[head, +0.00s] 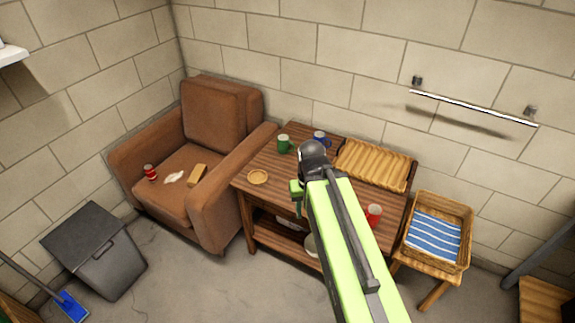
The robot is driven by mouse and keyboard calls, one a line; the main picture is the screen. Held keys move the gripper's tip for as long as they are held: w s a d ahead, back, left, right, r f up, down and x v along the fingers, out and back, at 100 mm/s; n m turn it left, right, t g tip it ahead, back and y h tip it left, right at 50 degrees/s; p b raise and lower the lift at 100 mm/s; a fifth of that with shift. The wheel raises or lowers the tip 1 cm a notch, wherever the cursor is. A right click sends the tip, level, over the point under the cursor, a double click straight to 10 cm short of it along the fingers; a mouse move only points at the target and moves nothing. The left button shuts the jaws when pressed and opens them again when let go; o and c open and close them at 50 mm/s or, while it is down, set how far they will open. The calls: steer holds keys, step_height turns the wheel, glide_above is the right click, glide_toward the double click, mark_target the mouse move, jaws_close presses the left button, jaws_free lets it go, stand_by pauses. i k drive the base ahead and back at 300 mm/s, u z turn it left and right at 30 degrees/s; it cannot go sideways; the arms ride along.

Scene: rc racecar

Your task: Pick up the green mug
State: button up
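The green mug (284,144) stands upright near the back left of the wooden table (247,183), its handle toward the right. My arm, bright green and dark grey, reaches from the bottom right over the table. Its dark end, my gripper (299,190), is over the middle of the table, to the right of and nearer than the green mug, apart from it in the picture. The fingers are small and partly hidden by the arm, so their opening cannot be made out.
A blue mug (320,138) stands just right of the green mug, behind my arm's end. A small round tan dish (257,177), a ribbed wooden tray (374,165) and a red mug (374,214) are also on the table. A brown armchair (214,118) adjoins its left; a basket (462,205) stands right.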

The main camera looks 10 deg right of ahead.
mark_target(283, 143)
steer(key=z, duration=0.1)
steer(key=k, duration=0.45)
steer(key=u, duration=0.8)
steer(key=i, duration=2.15)
steer(key=u, duration=0.45)
